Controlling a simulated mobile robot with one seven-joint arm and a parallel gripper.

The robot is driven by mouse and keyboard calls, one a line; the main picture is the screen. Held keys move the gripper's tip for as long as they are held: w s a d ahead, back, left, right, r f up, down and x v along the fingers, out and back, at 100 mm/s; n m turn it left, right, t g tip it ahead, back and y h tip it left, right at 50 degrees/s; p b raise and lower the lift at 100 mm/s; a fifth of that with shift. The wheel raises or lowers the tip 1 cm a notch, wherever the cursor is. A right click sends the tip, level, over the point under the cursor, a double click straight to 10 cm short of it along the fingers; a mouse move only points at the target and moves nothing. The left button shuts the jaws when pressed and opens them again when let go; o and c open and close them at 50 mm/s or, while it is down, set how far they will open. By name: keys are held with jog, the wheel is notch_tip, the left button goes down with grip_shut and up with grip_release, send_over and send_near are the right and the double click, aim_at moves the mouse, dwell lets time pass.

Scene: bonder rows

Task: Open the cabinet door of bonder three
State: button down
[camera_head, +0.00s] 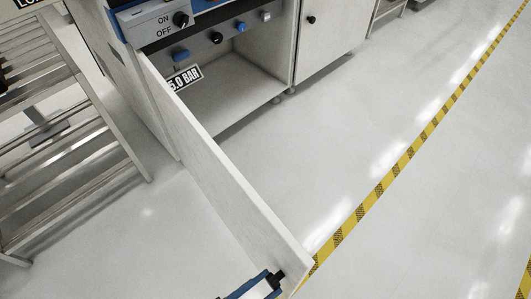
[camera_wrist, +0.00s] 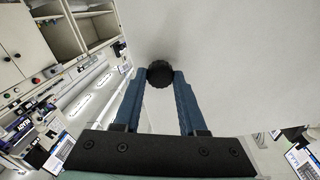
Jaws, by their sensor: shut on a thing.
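The pale cabinet door (camera_head: 215,170) stands wide open in the head view, roughly square to the cabinet front and reaching toward me. The open cabinet (camera_head: 225,92) shows an empty-looking inside. No bonder number is readable. My gripper (camera_head: 262,286) is at the door's outer end, at the bottom edge of the head view. It is shut on the black round door knob (camera_head: 279,277). In the wrist view the blue fingers of my gripper (camera_wrist: 160,82) sit on both sides of the knob (camera_wrist: 160,68), with the door face (camera_wrist: 230,60) behind it.
A control panel (camera_head: 150,20) with an ON/OFF knob sits above the opening, near a "5.0 BAR" label (camera_head: 184,78). A shut neighbouring door (camera_head: 325,35) is to the right. A slatted metal rack (camera_head: 70,150) stands left. Clear floor (camera_head: 310,150) extends to yellow-black tape (camera_head: 400,165).

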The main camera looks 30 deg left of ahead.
jog(key=shift+c, duration=2.3)
grip_release()
jog(key=shift+s, duration=0.1)
jog(key=p+v, duration=0.1)
jog(key=v, duration=1.1)
jog(key=shift+s, duration=0.35)
jog(key=shift+a, duration=0.15)
